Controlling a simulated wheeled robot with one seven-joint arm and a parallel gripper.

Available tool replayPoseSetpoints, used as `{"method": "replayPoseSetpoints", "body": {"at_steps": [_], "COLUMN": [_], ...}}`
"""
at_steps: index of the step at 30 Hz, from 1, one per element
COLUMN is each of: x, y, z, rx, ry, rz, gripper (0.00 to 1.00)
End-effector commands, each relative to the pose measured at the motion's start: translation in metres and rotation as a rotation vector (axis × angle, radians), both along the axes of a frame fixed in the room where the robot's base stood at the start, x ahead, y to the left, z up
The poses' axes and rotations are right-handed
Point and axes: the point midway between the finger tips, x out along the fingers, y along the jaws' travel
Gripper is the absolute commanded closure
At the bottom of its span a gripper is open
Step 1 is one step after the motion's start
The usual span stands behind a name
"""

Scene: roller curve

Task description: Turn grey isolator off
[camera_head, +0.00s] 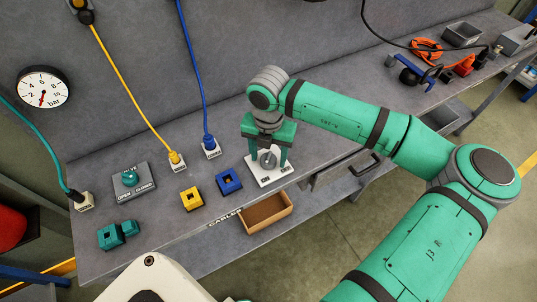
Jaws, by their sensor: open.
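The grey isolator (277,175) is a pale plate with a round grey knob, lying on the bench top near its front edge. Lettering on its front edge is too small to read. My gripper (268,164) is directly above it, pointing down, with its two green fingers open on either side of the knob. I cannot tell whether the fingers touch the knob. The gripper hides the back of the plate and part of the knob.
A yellow block (191,199) and a blue block (228,182) sit left of the isolator. Yellow (124,80) and blue (193,75) cables rise behind.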

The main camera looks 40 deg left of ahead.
Motion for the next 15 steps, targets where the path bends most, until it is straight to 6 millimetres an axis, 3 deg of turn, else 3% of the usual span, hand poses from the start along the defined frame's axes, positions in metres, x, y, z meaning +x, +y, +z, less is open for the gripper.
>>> {"method": "replayPoseSetpoints", "body": {"at_steps": [6, 11, 15], "x": [0.0001, 0.0001, 0.0001], "y": [0.0000, 0.0001, 0.0002], "z": [-0.0001, 0.0000, 0.0001], "rx": [0.000, 0.000, 0.000], "ry": [0.000, 0.000, 0.000], "rz": [0.000, 0.000, 0.001], "gripper": [0.43, 0.82, 0.85]}}
